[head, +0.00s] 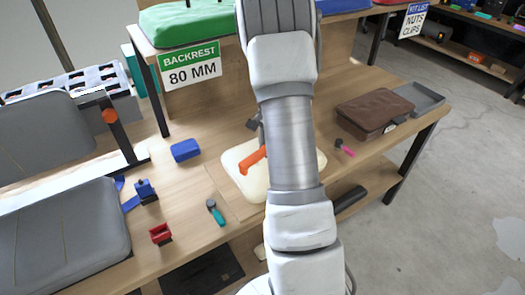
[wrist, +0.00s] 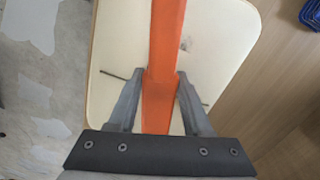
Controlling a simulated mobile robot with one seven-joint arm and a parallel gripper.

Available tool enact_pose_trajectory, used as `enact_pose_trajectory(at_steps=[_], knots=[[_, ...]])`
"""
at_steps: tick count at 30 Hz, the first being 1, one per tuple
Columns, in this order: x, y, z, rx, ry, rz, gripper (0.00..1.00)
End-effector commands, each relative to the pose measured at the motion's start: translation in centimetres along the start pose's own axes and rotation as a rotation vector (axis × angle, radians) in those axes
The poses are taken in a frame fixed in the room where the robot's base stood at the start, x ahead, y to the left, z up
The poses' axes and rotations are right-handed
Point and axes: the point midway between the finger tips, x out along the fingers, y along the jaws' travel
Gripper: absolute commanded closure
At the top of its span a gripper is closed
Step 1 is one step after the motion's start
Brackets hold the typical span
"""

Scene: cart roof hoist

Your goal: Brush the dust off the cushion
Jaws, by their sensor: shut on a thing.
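The cream cushion (head: 236,180) lies flat on the wooden bench, partly hidden behind my arm in the head view. It also fills much of the wrist view (wrist: 115,40). A small grey smudge (wrist: 187,44) shows on it right of the orange handle. My gripper (wrist: 162,76) is shut on the orange brush (wrist: 165,35), with one finger on each side of its handle. In the head view the orange brush (head: 254,159) shows over the cushion, left of my arm. Its bristles are not visible, and I cannot tell whether it touches the cushion.
A blue block (head: 185,150), a teal-handled tool (head: 215,212) and a red item (head: 160,234) lie left of the cushion. A brown case (head: 374,115) and a pink-handled tool (head: 345,148) lie to the right. A raised shelf with a backrest sign (head: 191,67) stands behind.

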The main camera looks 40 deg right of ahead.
Motion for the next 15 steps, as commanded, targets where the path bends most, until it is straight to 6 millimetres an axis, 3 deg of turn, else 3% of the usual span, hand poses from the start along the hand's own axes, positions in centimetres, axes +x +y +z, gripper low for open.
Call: enact_pose_trajectory(at_steps=[15], knots=[[-0.2,0.9,-3.4,0.001,0.000,0.000,0.95]])
